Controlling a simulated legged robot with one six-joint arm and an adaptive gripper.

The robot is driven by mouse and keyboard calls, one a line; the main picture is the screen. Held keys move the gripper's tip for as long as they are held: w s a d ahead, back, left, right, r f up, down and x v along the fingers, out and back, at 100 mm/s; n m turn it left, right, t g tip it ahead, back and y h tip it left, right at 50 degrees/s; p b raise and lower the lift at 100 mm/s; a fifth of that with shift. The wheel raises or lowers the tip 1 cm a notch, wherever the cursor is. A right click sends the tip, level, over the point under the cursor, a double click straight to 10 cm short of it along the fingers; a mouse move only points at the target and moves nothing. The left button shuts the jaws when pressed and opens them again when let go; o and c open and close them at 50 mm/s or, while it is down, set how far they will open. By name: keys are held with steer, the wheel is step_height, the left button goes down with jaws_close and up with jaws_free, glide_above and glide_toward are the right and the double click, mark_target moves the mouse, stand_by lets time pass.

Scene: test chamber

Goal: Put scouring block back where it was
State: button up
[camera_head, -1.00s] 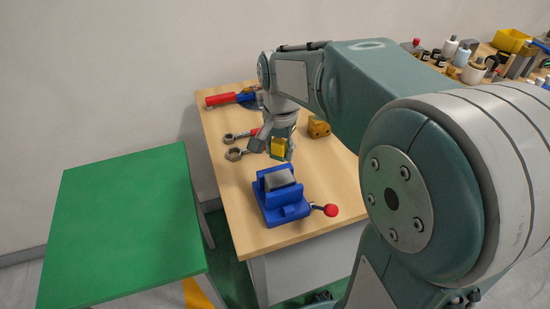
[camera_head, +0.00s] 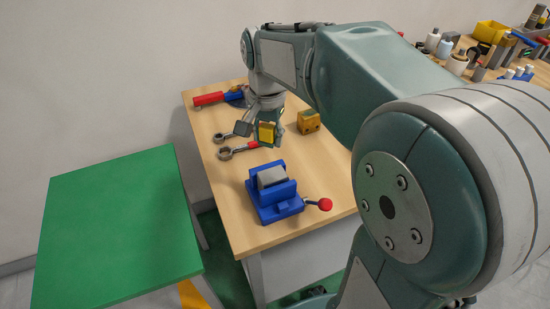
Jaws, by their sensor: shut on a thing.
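My gripper (camera_head: 260,141) is over the wooden table, behind the blue vise. It is shut on a small yellow block (camera_head: 266,133), which looks like the scouring block. The fingers partly hide the block. It appears held above the table, but the gap below it is hard to judge. The blue vise (camera_head: 275,203) stands near the table's front edge, with a grey piece (camera_head: 271,177) in its top and a red-knobbed handle (camera_head: 325,204).
A brownish-yellow block (camera_head: 308,122) stands right of my gripper. Wrenches (camera_head: 225,153) and a red-and-blue tool (camera_head: 210,99) lie left and behind. A bare green table (camera_head: 115,230) is at left. A crowded bench with a yellow bin (camera_head: 492,32) is at back right.

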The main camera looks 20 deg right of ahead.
steer(key=shift+a, duration=0.1)
steer(key=s+d+f+m, duration=0.2)
steer(key=s+d+m, duration=0.3)
steer(key=s+d, duration=0.15)
steer(key=s+d+f+m, duration=0.3)
steer(key=s+d+m, duration=0.15)
steer(key=s, duration=0.35)
glide_above(336, 178)
steer(key=shift+n, duration=0.25)
step_height(336, 178, down, 10)
steer(key=shift+a+r, duration=0.1)
steer(key=shift+r, duration=0.1)
steer(key=shift+f, duration=1.55)
steer(key=shift+f, duration=0.25)
steer(key=o, duration=1.1)
